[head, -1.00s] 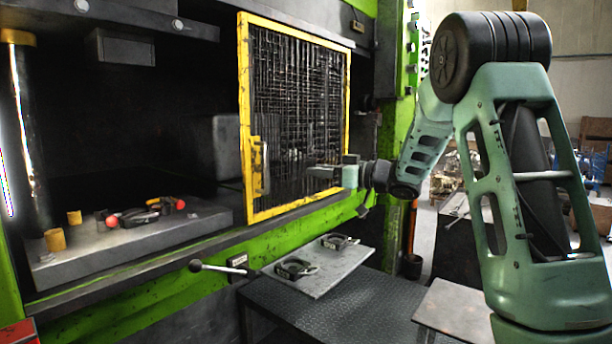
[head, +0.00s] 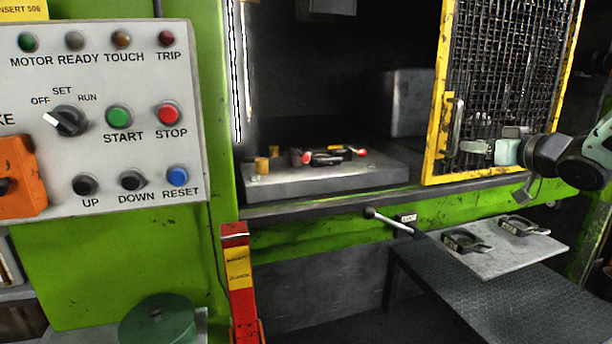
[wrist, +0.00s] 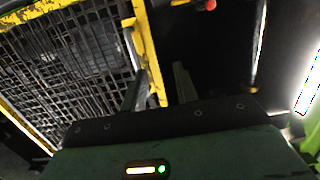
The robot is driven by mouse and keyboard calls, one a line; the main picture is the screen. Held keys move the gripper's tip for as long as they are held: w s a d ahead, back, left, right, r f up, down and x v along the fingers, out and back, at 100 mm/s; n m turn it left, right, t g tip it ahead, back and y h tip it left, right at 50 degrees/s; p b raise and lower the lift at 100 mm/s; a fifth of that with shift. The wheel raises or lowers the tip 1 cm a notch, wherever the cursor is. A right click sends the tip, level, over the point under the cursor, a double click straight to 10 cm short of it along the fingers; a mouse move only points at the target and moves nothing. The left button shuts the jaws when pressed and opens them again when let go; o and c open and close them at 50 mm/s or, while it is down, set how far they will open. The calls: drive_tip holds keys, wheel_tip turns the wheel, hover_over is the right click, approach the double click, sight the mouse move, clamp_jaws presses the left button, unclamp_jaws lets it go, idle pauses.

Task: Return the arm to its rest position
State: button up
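My gripper (head: 468,147) is at the right in the head view, in front of the yellow-framed mesh guard (head: 434,130) and close to its handle (head: 453,125). Whether it touches the handle cannot be told. In the wrist view my gripper (wrist: 158,90) shows two fingers spread apart, with part of the guard's yellow edge (wrist: 147,50) seen between and beyond them. Nothing is clearly held. My arm reaches in from the right edge of the head view, and most of it is out of frame.
A control panel (head: 100,150) stands at left, with a red post (head: 238,280) beside it. The press bed (head: 330,182) holds a dark part with red ends (head: 335,155). A lever (head: 392,221) juts out in front. A plate (head: 500,258) with two dark parts sits above a dark table (head: 480,305).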

drive_tip(key=s+a+f+g+h, duration=0.1)
drive_tip(key=s+a+f+g, duration=0.1)
drive_tip(key=s+a+f, duration=0.3)
drive_tip(key=s+a+f+g, duration=0.2)
drive_tip(key=a, duration=0.5)
drive_tip(key=s+a+f+g+h, duration=0.1)
drive_tip(key=s+a+f+g, duration=0.1)
drive_tip(key=s+a+f, duration=0.3)
drive_tip(key=s+a+f+n+g, duration=0.1)
drive_tip(key=s+a+f+g, duration=0.1)
drive_tip(key=s, duration=0.7)
drive_tip(key=s+a+f+n+g+h, duration=0.1)
drive_tip(key=s+a+f+g, duration=0.1)
drive_tip(key=s, duration=0.7)
drive_tip(key=s+a+f+n+g+h, duration=0.1)
drive_tip(key=s+a+g, duration=0.3)
drive_tip(key=s, duration=0.6)
drive_tip(key=shift+f+n+g, duration=0.5)
drive_tip(key=shift+n+g, duration=0.1)
drive_tip(key=shift+g, duration=0.2)
